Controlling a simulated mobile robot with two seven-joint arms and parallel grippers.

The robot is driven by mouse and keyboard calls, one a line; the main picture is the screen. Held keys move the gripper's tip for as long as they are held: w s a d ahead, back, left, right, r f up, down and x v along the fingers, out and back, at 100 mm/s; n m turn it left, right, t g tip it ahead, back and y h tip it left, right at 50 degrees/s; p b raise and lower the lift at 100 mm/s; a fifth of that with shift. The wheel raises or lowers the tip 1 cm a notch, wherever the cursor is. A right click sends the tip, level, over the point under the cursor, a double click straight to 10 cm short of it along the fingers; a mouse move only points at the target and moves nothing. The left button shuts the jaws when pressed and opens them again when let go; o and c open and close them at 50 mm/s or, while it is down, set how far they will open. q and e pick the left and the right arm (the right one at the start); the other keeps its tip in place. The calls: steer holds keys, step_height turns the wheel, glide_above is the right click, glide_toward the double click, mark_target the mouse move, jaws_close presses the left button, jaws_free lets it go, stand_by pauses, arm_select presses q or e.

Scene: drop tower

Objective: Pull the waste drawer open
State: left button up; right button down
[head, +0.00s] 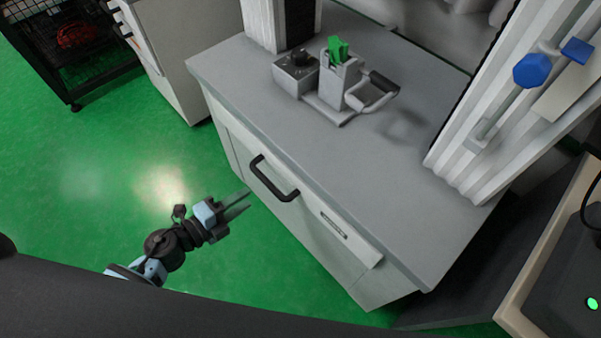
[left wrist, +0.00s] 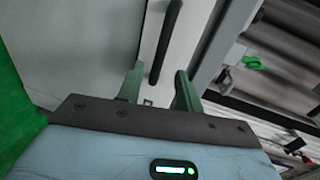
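The drawer front (head: 310,210) is the upper panel of a grey cabinet, with a black bar handle (head: 273,179) and a small label. The drawer looks shut. My left gripper (head: 246,203) is open and empty, in front of the drawer and just short of the handle. In the left wrist view the handle (left wrist: 166,40) stands beyond and between the two spread fingers (left wrist: 160,85), and I see no contact. My right gripper is in neither view.
On the grey cabinet top (head: 400,190) stand a grey fixture (head: 340,85) with a green clip and a lever, and a small box with a black knob (head: 298,66). A ribbed column with blue knobs (head: 532,69) rises at the right. Green floor (head: 110,180) is clear at left.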

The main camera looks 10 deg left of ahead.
mark_target(268, 182)
arm_select(q)
steer(key=shift+m, duration=0.3)
steer(key=b+x, duration=0.1)
steer(key=x, duration=0.8)
jaws_close()
